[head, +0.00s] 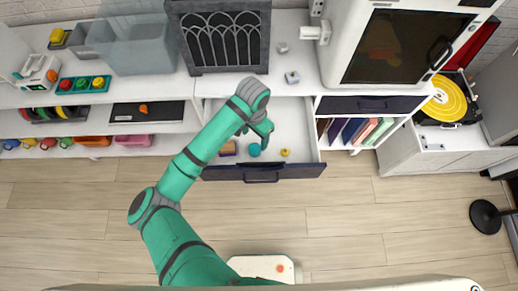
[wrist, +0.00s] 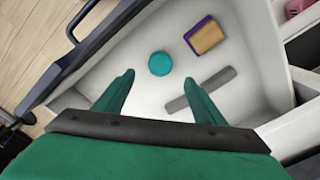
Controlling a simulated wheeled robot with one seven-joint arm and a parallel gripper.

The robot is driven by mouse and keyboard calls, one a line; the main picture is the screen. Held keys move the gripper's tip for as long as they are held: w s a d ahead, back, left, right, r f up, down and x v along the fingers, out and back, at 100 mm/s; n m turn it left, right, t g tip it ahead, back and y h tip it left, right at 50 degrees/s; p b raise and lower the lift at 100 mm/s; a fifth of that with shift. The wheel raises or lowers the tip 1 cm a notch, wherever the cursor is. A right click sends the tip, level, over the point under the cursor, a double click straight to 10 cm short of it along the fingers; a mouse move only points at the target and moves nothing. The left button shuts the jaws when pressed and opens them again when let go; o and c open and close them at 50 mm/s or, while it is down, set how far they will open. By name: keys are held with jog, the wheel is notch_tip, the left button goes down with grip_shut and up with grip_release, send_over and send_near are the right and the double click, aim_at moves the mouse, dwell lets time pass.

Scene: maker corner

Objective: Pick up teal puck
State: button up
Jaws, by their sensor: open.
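The teal puck (wrist: 160,64) lies on the white floor of an open drawer (head: 300,125). In the head view the puck (head: 254,150) shows just below my gripper's end. My gripper (wrist: 158,85) is open and empty in the wrist view. Its two green fingers point into the drawer, and the puck is beyond the fingertips, roughly centred between them. My gripper is above the drawer; its exact height over the puck is hard to tell.
A purple and tan block (wrist: 205,36) lies beside the puck. A small yellow object (head: 285,152) lies in the drawer to the puck's right. A grey bar (wrist: 200,90) shows on the drawer floor. The dark drawer front (head: 300,172) and white walls border the space.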

aim_at(255, 148)
notch_tip(255, 148, down, 9)
jog(key=shift+s+r, duration=0.1)
dwell(0.4)
jog(key=shift+c, duration=0.4)
jog(key=c, duration=1.2)
